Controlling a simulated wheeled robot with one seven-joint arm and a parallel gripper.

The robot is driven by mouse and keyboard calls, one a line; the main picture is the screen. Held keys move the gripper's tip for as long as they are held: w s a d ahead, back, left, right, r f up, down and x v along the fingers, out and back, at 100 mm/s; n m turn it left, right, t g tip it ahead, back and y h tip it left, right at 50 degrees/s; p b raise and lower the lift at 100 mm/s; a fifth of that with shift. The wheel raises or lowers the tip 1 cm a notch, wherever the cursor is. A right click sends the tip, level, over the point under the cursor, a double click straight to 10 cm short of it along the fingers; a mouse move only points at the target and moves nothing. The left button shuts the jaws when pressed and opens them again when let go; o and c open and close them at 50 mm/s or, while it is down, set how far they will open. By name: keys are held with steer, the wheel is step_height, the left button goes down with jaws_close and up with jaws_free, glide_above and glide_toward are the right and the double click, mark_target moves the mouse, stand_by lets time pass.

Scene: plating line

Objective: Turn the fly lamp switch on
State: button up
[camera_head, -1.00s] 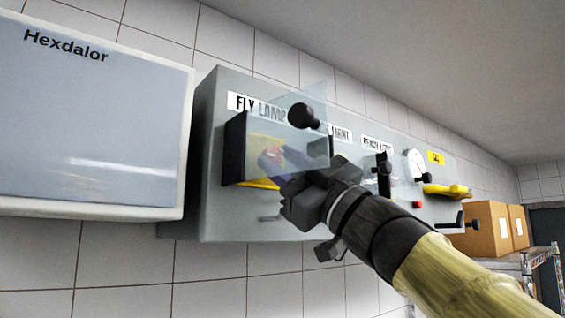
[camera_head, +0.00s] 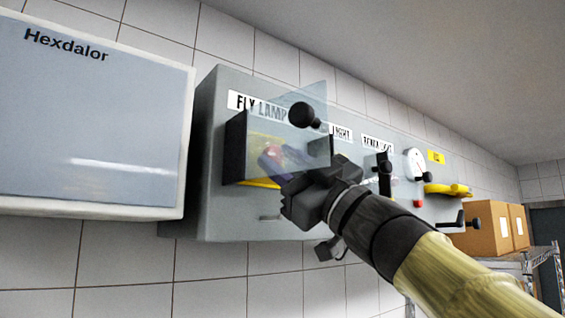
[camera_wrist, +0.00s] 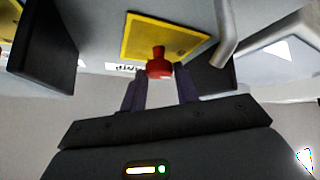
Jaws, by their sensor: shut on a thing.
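The fly lamp switch shows as a red knob (camera_wrist: 158,64) on a yellow plate (camera_wrist: 190,42) in the wrist view. In the head view its yellow plate (camera_head: 262,142) sits in a dark frame (camera_head: 235,150) below the FLY LAMP label (camera_head: 258,105). A clear cover with a black ball knob (camera_head: 304,115) stands swung out in front of the plate. My gripper (camera_head: 270,160) reaches in behind the clear cover. In the wrist view its two dark fingers (camera_wrist: 159,88) are shut on the red knob, one on each side.
A white Hexdalor board (camera_head: 95,130) is at left. Cardboard boxes (camera_head: 487,230) stand on a shelf at right.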

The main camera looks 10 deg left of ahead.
steer(key=o, duration=0.9)
steer(key=shift+o, duration=0.2)
steer(key=shift+d+f, duration=0.1)
steer(key=b+v, duration=0.9)
steer(key=v, duration=0.8)
steer(key=shift+s+d, duration=0.1)
steer(key=shift+d, duration=0.05)
